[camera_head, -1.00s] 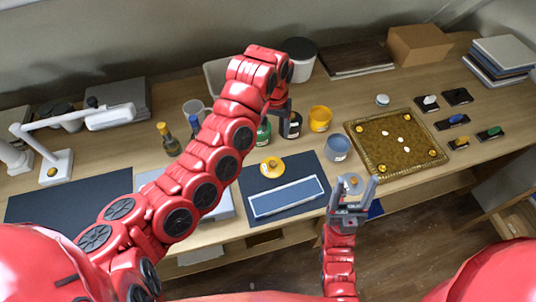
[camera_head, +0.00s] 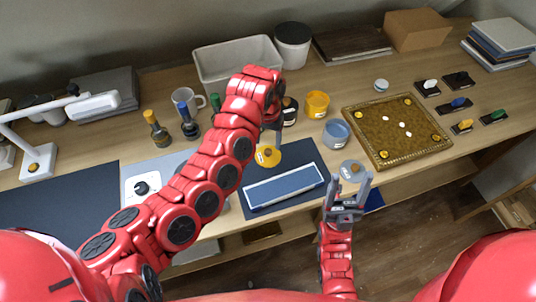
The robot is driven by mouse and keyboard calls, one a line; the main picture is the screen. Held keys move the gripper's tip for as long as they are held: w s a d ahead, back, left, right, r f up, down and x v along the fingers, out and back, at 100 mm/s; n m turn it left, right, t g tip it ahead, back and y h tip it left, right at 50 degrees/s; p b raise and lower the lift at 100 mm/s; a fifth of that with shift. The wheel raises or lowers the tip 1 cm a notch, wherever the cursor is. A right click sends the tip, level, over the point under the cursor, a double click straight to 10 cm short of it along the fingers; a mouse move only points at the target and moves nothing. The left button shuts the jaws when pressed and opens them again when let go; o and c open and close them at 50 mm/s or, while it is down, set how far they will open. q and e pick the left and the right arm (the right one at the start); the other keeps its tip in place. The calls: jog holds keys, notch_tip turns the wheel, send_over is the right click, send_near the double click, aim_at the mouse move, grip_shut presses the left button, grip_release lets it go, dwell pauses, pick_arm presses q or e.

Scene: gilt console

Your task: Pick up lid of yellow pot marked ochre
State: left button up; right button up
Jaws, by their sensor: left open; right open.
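The yellow pot (camera_head: 317,106) stands open on the desk, with a white label on its front. A yellow lid (camera_head: 267,158) with a small knob lies flat on the dark blue mat (camera_head: 300,152). My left gripper (camera_head: 270,143) is open and points down right over this lid. My arm and wrist partly hide its fingers, and I cannot tell whether they touch the knob. My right gripper (camera_head: 348,186) is open and empty at the desk's front edge, just in front of a blue-grey lid (camera_head: 352,171).
A blue pot (camera_head: 336,132) and a dark pot (camera_head: 290,112) stand near the yellow pot. A framed tray (camera_head: 398,162) lies to the right. A white-blue panel (camera_head: 284,188) lies on the mat. A grey bin (camera_head: 212,68) stands behind my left arm.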

aim_at(268, 150)
pick_arm(q)
notch_tip(268, 150, down, 4)
jog(key=shift+d+f+p, duration=0.1)
jog(key=shift+f+p, duration=0.15)
jog(key=shift+p, duration=0.9)
jog(key=shift+f, duration=0.15)
grip_shut()
